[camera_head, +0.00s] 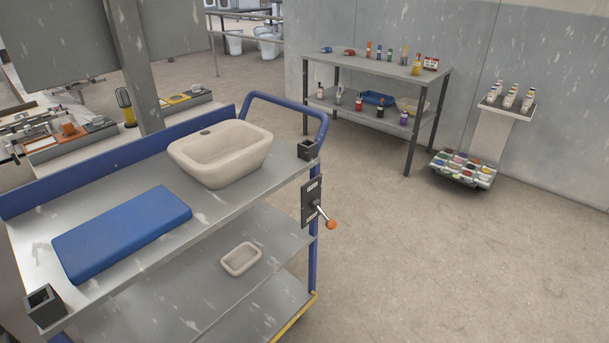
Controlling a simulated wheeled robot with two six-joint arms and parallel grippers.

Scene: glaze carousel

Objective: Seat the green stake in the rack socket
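I cannot make out a green stake for certain in the head view. A small upright green item (391,53) stands among other items on the far table, too small to identify. Two dark square sockets sit on the cart's corners: one at the near left (44,305), seen open at the top, and one at the right end (308,150). I cannot tell whether either is the rack socket. Neither of my grippers is in view.
The blue-framed cart (215,216) fills the left foreground, bearing a beige basin (220,158) and a blue pad (122,232). A lever with an orange knob (331,224) juts from its right end. A far table (378,64) and a white stand (490,135) stand behind open floor.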

